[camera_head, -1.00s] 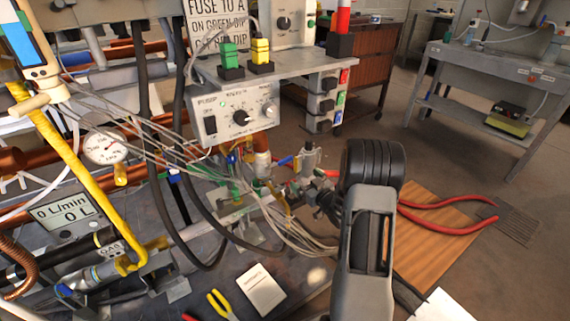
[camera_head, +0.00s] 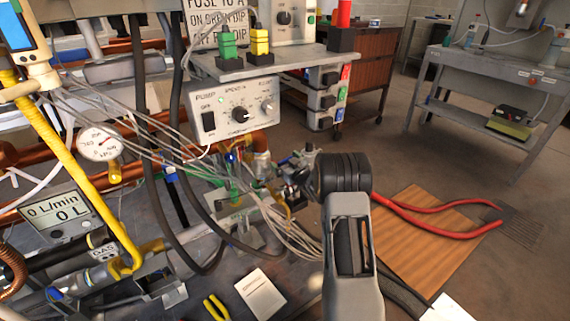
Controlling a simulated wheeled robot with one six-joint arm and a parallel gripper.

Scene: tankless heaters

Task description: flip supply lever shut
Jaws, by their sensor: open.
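My arm reaches in from the bottom right, and its black wrist joint covers much of what lies beyond. My gripper (camera_head: 298,180) is small and dark at the pipe cluster, partly hidden behind that joint; it is open. A small blue handle (camera_head: 286,160) sits on the valve fittings just above and left of it. Another blue handle (camera_head: 54,294) is on the grey pipe at the lower left. I cannot tell which of them is the supply lever, nor whether my gripper touches anything.
Thin pale wires and black hoses cross the pipes left of my gripper. The pump box (camera_head: 236,110) stands above it. A pressure gauge (camera_head: 98,143), a yellow gas pipe (camera_head: 75,170) and a flow display (camera_head: 58,213) are at left. Red-handled tool (camera_head: 430,220) lies at right.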

